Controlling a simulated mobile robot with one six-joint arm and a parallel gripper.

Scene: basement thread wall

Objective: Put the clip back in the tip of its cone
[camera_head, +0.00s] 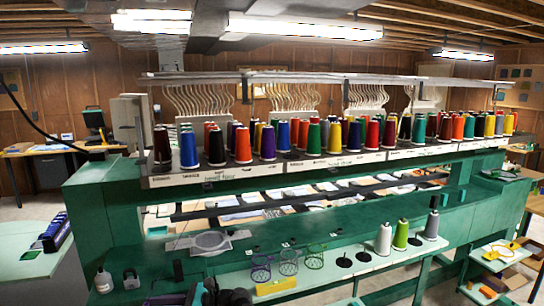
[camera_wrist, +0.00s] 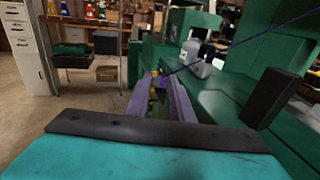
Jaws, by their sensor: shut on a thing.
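My gripper (camera_wrist: 158,84) shows in the wrist view with its two purple-grey fingers close together. A small clip (camera_wrist: 155,75), partly yellow and partly hidden by the fingers, is held at their tips. A thin purple thread (camera_wrist: 240,39) runs from the fingertips up to the right edge. In the head view many thread cones (camera_head: 267,142) stand in rows on the long rack (camera_head: 220,176), some purple. I cannot tell which cone is the clip's own. At the bottom of the head view, dark parts of my arm show; the clip cannot be made out there.
White, lime and grey cones (camera_head: 400,234) stand on the green bench (camera_head: 340,290) below the rack. Wire holders (camera_head: 261,268), a yellow block (camera_head: 289,268) and black discs are nearby. In the wrist view a grey jug-like item (camera_wrist: 192,55) and a dark upright block (camera_wrist: 272,97) stand at right.

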